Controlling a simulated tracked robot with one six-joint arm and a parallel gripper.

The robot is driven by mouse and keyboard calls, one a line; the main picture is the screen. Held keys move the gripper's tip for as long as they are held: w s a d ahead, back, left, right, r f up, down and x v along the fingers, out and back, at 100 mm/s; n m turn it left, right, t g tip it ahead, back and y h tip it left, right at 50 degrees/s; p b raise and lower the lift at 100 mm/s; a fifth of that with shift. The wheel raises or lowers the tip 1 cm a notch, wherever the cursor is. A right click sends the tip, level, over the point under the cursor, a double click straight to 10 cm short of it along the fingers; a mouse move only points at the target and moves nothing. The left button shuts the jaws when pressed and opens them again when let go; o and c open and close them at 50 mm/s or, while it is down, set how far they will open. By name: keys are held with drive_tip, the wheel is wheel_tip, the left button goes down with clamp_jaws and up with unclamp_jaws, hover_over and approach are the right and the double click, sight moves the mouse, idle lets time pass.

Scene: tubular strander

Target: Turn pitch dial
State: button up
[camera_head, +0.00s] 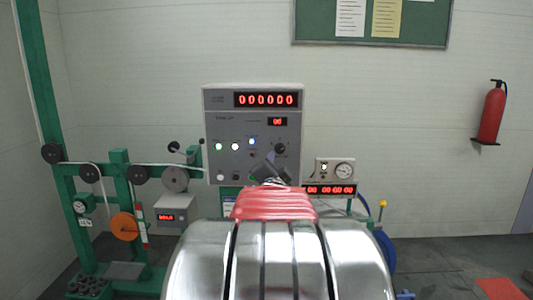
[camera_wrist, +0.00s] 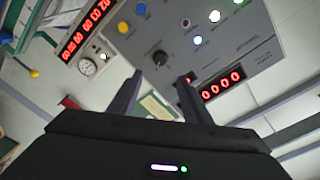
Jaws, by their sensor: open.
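The black round dial (camera_head: 280,148) is on the right side of the grey control panel (camera_head: 215,130), below the small red display. In the wrist view the dial (camera_wrist: 160,58) shows just past the gap between my fingertips, with a pale mark on it. My gripper (camera_wrist: 161,78) is open and empty, its two dark fingers on either side of the dial in the picture. A gap seems to remain between fingertips and dial. In the head view my gripper (camera_head: 269,166) is a dark shape in front of the panel, just below and left of the dial. Contact cannot be told.
Lit green, white and blue buttons (camera_head: 235,146) sit left of the dial. A yellow button (camera_wrist: 141,9) is near it in the wrist view. A gauge box (camera_head: 336,168) stands right of the panel. Shiny rounded metal and ribbed red shapes block the lower middle of the head view.

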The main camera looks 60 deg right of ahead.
sight(280, 150)
drive_tip(key=shift+x, duration=6.6)
drive_tip(key=shift+w, duration=0.1)
drive_tip(key=shift+c, duration=0.6)
drive_tip(key=c, duration=0.9)
